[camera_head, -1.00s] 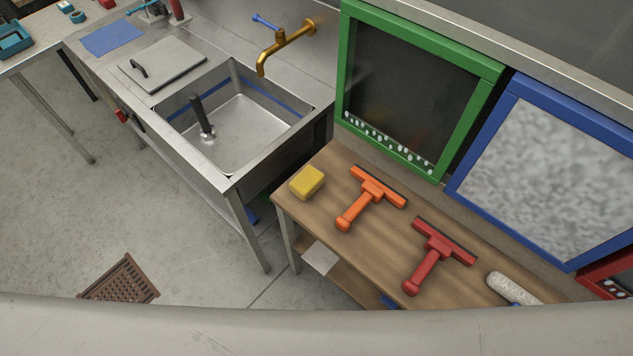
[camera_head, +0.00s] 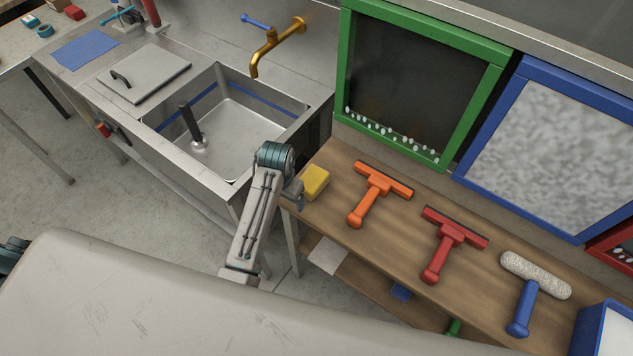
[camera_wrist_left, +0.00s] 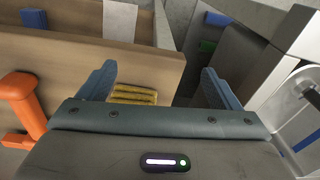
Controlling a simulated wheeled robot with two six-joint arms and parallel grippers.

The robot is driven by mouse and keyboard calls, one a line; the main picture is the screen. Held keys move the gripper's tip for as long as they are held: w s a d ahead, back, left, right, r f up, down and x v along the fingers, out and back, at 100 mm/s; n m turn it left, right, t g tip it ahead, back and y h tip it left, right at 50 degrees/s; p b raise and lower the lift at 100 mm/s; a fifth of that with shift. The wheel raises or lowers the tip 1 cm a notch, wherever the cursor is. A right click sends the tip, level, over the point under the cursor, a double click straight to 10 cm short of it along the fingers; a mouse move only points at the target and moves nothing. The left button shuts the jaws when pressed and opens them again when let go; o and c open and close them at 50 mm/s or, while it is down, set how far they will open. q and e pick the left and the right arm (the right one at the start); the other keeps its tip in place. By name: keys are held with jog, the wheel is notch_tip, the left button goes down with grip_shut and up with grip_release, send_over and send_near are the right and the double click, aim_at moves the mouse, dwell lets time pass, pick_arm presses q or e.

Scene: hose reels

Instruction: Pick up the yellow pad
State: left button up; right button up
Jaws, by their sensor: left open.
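The yellow pad (camera_head: 316,182) lies on the near-left corner of the wooden bench (camera_head: 420,215). My left gripper (camera_head: 296,192) is at that corner, just left of the pad and close to it. I cannot tell from the head view whether they touch. In the left wrist view, the gripper's two blue-grey fingers (camera_wrist_left: 160,80) are spread apart. The pad (camera_wrist_left: 134,95) shows between them there, nearer the left finger, with its lower part hidden behind the gripper body. Nothing is held. My right gripper is not in view.
An orange squeegee (camera_head: 377,190) lies right of the pad and also shows in the left wrist view (camera_wrist_left: 22,105). A red squeegee (camera_head: 448,240) and a fluffy washer with a blue handle (camera_head: 534,285) lie farther right. A steel sink (camera_head: 222,130) stands to the left.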

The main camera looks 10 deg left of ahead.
pick_arm(q)
jog(key=shift+m+g, duration=0.4)
jog(key=shift+m, duration=0.2)
jog(key=w+d+r, duration=0.1)
jog(key=w+r, duration=0.1)
jog(key=w+d+r, duration=0.2)
jog(key=r, duration=0.1)
jog(key=w+d+r, duration=0.1)
jog(key=w+r, duration=0.1)
jog(key=r, duration=0.1)
jog(key=shift+w+d, duration=0.15)
jog(key=shift+d, duration=0.05)
jog(key=p, duration=0.2)
send_over(307, 184)
notch_tip(307, 184, down, 5)
jog(key=shift+a+r, duration=0.1)
jog(key=shift+f+p, duration=0.6)
jog(key=shift+f, duration=0.05)
notch_tip(307, 184, down, 3)
jog(key=shift+f+p, duration=0.15)
jog(key=shift+p, duration=0.5)
jog(key=shift+f, duration=0.45)
jog(key=c, duration=1)
jog(key=shift+c, duration=0.3)
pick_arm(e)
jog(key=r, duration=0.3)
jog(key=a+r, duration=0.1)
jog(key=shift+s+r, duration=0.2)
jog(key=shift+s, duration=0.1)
